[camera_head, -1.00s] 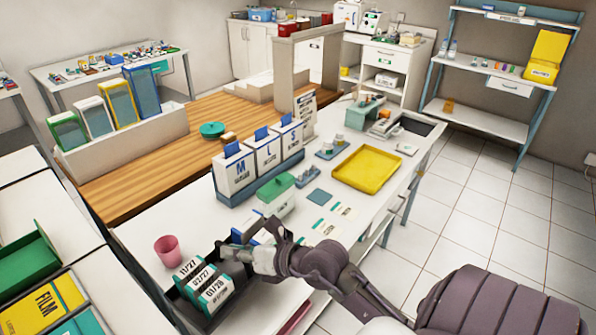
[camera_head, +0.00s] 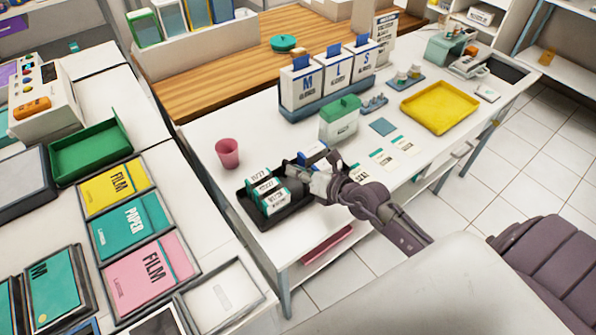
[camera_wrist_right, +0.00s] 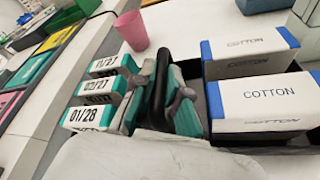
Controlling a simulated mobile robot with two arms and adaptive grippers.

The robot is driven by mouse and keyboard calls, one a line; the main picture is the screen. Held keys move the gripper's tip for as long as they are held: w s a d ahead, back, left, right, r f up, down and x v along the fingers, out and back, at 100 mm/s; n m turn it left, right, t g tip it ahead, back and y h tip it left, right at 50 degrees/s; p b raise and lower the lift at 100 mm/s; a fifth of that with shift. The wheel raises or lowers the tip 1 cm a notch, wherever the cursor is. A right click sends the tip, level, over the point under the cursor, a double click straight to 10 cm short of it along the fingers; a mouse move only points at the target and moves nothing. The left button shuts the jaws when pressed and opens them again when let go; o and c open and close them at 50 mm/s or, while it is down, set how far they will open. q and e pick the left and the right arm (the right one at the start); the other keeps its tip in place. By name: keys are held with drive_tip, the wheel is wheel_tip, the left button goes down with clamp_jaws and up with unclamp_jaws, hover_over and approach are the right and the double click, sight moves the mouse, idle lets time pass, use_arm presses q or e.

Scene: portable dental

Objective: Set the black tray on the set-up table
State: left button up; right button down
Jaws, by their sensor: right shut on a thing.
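The black tray (camera_head: 262,224) is at the near left corner of the white table (camera_head: 205,140); I cannot tell whether its base touches the top. It holds white-and-teal boxes with date labels (camera_head: 268,194) on its left side and blue-and-white cotton boxes (camera_wrist_right: 268,100) on its right. In the right wrist view, my right gripper (camera_wrist_right: 168,100) is shut on the tray's upright black handle (camera_wrist_right: 160,85), between the two groups of boxes. My right gripper (camera_head: 305,184) also shows over the tray in the head view. My left gripper is not in view.
A pink cup (camera_head: 228,153) stands just behind the tray. A green-lidded box (camera_head: 340,120), glove boxes (camera_head: 300,88) and a yellow tray (camera_head: 440,106) stand farther along the table. A counter with film and paper packs (camera_head: 115,190) lies at left, across a gap.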

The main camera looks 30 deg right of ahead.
drive_tip(key=shift+r, duration=0.1)
drive_tip(key=c, duration=1.2)
unclamp_jaws()
drive_tip(key=shift+b+v, duration=0.55)
drive_tip(key=shift+v, duration=5.5)
